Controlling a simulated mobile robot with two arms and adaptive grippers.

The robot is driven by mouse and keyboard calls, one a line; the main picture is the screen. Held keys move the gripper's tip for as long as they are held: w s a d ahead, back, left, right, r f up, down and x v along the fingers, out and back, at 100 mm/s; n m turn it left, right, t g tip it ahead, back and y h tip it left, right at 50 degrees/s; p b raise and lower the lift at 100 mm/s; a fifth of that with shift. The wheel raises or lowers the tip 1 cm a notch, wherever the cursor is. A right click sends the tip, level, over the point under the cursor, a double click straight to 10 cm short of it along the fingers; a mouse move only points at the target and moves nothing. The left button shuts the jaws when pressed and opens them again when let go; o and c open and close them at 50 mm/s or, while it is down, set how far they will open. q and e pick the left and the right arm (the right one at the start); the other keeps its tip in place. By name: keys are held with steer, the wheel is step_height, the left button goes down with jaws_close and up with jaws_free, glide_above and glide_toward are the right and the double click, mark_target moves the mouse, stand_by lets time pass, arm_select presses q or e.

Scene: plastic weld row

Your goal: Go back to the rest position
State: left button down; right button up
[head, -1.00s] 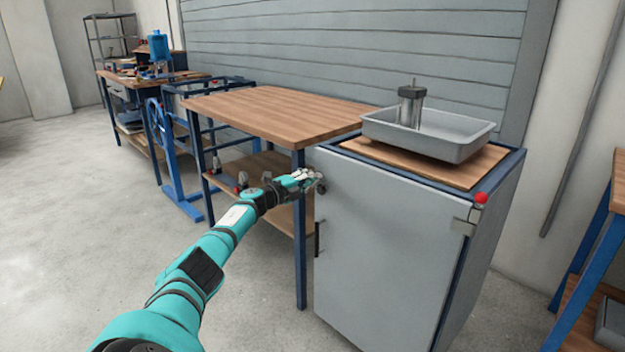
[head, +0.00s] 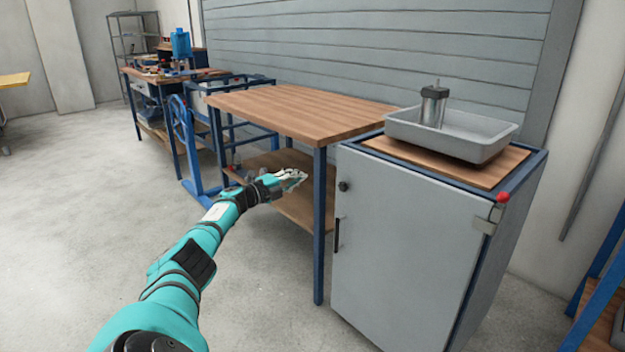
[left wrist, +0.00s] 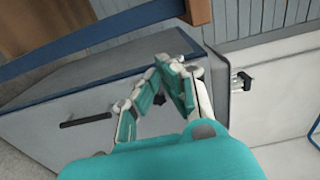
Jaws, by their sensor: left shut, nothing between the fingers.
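My left gripper (head: 298,178) is in front of the wooden-topped table (head: 300,112), to the left of the grey cabinet (head: 405,240). It is shut and empty, apart from the cabinet. In the left wrist view my left gripper (left wrist: 168,68) shows its fingertips together, with the cabinet's grey face (left wrist: 70,100) behind them. The cabinet door looks closed, with a dark bar handle (head: 337,235) and a round dark knob (head: 344,186). My right gripper is not in view.
A grey tray (head: 480,148) with a metal cylinder (head: 433,108) stands on the cabinet. A red knob (head: 503,197) is at its right corner. A blue frame (head: 190,150) and a cluttered workbench (head: 160,85) stand farther left. The floor (head: 80,220) at left is clear.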

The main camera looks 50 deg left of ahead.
arm_select(q)
steer(key=shift+s+a, duration=0.55)
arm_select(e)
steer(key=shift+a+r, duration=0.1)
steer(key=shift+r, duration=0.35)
